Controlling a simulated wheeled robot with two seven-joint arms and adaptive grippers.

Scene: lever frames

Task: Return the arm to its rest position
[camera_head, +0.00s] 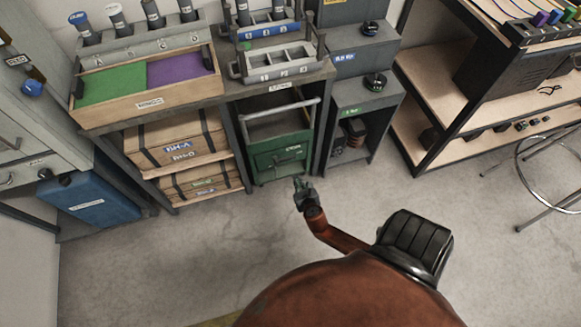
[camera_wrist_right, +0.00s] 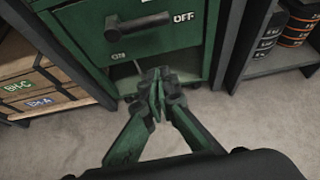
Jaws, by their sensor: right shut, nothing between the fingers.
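My right arm comes up from the bottom of the head view, reddish brown. Its right gripper (camera_head: 301,186) is in front of the lower part of the green cabinet (camera_head: 262,160). In the right wrist view, the green fingers of the right gripper (camera_wrist_right: 158,84) meet at their tips with nothing between them. Just beyond them is the green cabinet front (camera_wrist_right: 85,22). A dark bar handle (camera_wrist_right: 138,27) is on it, with a white OFF label (camera_wrist_right: 184,17) to its right. The handle and the fingers look apart. My left gripper is not in view.
Wooden crates (camera_head: 177,141) sit on the shelf left of the cabinet. A grey cabinet (camera_head: 350,98) with dark knobs stands to its right. A wooden shelf rack (camera_head: 440,82) and a round metal stool (camera_head: 545,185) are farther right. The floor (camera_head: 190,245) at lower left is clear.

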